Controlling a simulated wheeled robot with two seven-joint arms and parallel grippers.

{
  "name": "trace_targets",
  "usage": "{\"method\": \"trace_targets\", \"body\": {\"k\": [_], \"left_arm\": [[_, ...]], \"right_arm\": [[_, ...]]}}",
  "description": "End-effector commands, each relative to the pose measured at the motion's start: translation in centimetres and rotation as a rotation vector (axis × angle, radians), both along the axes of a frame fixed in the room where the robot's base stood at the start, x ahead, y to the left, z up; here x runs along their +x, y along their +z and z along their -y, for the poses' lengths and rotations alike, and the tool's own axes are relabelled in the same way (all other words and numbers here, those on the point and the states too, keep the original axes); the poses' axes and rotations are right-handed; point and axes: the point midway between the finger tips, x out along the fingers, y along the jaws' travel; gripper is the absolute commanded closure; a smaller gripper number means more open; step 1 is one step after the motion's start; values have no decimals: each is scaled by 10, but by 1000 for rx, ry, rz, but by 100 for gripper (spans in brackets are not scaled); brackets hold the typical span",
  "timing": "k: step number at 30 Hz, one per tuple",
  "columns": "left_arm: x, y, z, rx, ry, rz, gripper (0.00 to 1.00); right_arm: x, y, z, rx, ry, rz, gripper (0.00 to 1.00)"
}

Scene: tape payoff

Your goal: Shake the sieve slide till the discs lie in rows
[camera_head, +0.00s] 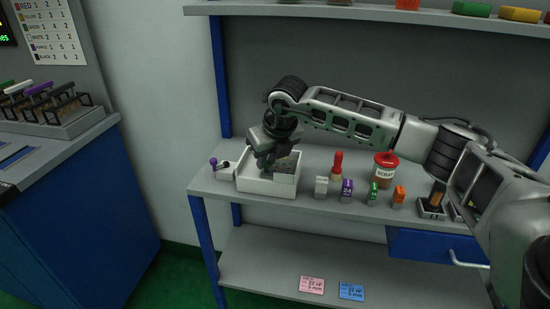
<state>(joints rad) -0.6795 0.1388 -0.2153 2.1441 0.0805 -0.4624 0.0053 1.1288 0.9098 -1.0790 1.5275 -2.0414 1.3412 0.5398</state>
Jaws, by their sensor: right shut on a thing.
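My right gripper (265,161) reaches down into a white open box (268,187) at the left end of the grey bench. It is shut on what looks like the sieve slide, a grey speckled plate (288,161) standing partly inside the box beside the fingers. The fingers and the box walls hide much of the plate. I cannot make out any discs or rows from here. My left gripper is not in view.
Small white, purple, green and orange blocks (347,190) stand along the bench front. Behind them are a red-handled brush (337,166) and a red-lidded jar (384,170). A purple-knobbed item (214,163) lies left of the box. A shelf (400,16) runs above.

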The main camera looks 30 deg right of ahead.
Motion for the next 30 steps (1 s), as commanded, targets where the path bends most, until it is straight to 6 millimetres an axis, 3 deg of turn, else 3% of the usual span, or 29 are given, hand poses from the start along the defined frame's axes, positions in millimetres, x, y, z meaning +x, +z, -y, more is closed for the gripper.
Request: {"method": "trace_targets", "body": {"k": [4,5,6,7,16,20,30], "left_arm": [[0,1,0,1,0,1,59],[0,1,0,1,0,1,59],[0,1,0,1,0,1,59],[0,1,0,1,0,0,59],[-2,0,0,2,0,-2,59],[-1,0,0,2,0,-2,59],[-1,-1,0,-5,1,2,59]], "right_arm": [[-2,0,5,-11,-9,-10,100],[-2,-1,6,-10,-10,-10,73],[-2,-1,6,-10,-11,-10,62],[-2,-1,6,-10,-11,-10,59],[-2,1,4,-7,-7,-7,59],[-6,12,4,-6,-7,-4,59],[-36,84,5,-8,-8,-1,59]]}}
